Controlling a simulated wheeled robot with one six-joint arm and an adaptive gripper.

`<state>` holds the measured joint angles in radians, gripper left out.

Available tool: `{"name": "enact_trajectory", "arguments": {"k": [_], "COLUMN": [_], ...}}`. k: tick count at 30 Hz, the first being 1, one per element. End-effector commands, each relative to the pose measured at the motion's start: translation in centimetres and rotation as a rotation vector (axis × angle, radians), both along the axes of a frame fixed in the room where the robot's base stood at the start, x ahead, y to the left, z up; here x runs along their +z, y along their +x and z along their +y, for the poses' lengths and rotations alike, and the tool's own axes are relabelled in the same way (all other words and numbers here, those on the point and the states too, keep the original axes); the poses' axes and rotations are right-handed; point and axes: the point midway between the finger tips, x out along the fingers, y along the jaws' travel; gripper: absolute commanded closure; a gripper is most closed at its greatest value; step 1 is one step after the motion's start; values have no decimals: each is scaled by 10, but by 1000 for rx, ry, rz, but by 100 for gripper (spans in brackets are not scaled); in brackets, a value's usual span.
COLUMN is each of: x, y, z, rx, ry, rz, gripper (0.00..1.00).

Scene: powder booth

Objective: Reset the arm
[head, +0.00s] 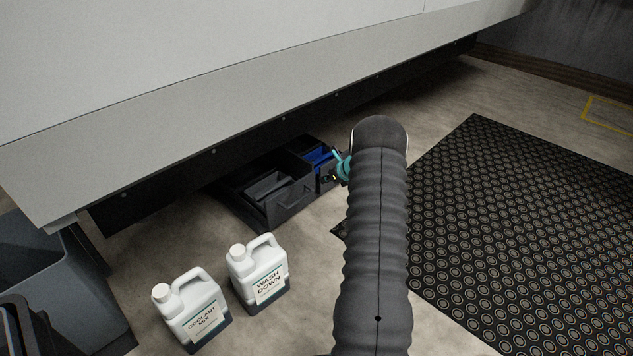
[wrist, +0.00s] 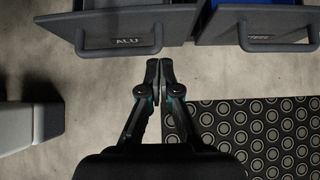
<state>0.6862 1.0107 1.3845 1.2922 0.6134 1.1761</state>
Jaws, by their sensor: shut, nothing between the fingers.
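My gripper (wrist: 160,75) is in the middle of the wrist view. Its two dark fingers are together at the tips with nothing between them. It is over the bare floor, apart from the fronts of two dark drawers. In the head view my arm covers most of the gripper, and only a small teal part shows beside the drawers.
A drawer marked ALU (wrist: 122,35) and a drawer with a blue inside (wrist: 262,34) stand open under the grey machine (head: 230,70). Two white jugs, WASH DOWN (head: 258,277) and COOLANT MIX (head: 193,313), stand on the floor. A black ringed mat (head: 530,220) lies right.

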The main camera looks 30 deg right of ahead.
Motion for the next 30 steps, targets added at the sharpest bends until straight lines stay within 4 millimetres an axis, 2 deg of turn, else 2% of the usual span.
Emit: {"name": "enact_trajectory", "arguments": {"k": [3,8,17,23,28,30], "x": [15,24,26,23,-8,-10], "y": [-13,-22,-24,-27,-63,-81], "z": [-4,-4,-3,3,32,46], "rx": [-2,1,11,147,404,525], "ry": [-1,-1,-7,-104,-203,-246], "rz": [0,0,-1,-13,39,55], "gripper": [100,100,100,100,100,100]}}
